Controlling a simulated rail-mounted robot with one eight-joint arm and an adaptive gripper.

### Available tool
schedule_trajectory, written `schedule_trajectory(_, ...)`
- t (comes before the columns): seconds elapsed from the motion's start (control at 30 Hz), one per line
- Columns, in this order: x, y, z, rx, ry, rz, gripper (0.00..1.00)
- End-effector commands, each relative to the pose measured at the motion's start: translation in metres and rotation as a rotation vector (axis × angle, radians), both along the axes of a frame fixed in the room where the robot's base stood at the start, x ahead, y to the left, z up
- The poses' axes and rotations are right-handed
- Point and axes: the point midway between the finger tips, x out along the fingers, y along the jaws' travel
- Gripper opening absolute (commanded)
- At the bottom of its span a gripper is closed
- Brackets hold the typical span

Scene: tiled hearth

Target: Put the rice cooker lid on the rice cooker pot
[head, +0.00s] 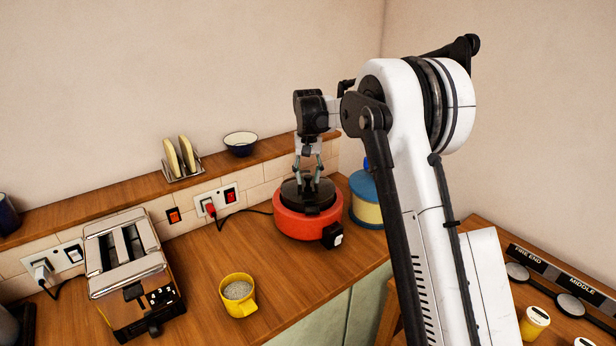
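The red rice cooker pot (306,226) stands on the wooden counter near the corner, with a dark box-like part on its front right side. The dark, round rice cooker lid (322,203) is at the pot's top opening. It looks roughly level, but I cannot tell whether it is fully seated or slightly raised. My gripper (308,180) points down over the lid's middle, its fingers reaching to the lid. The fingertips and any knob between them are too small and dark to tell whether they grip.
A blue-and-cream canister (367,208) stands close right of the pot, partly behind my arm. A yellow mug (238,297) and a toaster (128,272) are to the left. The shelf behind holds a toast rack (182,164) and a bowl (240,144). Counter between mug and pot is clear.

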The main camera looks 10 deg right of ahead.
Motion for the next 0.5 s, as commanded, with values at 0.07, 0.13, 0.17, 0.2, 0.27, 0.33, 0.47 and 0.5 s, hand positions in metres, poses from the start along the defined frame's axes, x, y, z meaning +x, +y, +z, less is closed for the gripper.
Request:
schedule_trajectory(0.07,0.0,0.0,0.0,0.0,0.0,0.0,0.4)
schedule_trajectory(0.13,0.0,0.0,0.0,0.0,0.0,0.0,0.4)
schedule_trajectory(0.17,0.0,0.0,0.0,0.0,0.0,0.0,0.4)
schedule_trajectory(0.2,0.0,0.0,0.0,0.0,0.0,0.0,0.4)
schedule_trajectory(0.27,0.0,0.0,0.0,0.0,0.0,0.0,0.4)
schedule_trajectory(0.33,0.0,0.0,0.002,0.0,0.0,0.0,0.4)
schedule_trajectory(0.47,0.0,0.0,0.014,0.0,0.0,0.0,0.4)
schedule_trajectory(0.5,0.0,0.0,0.021,0.0,0.0,0.0,0.4)
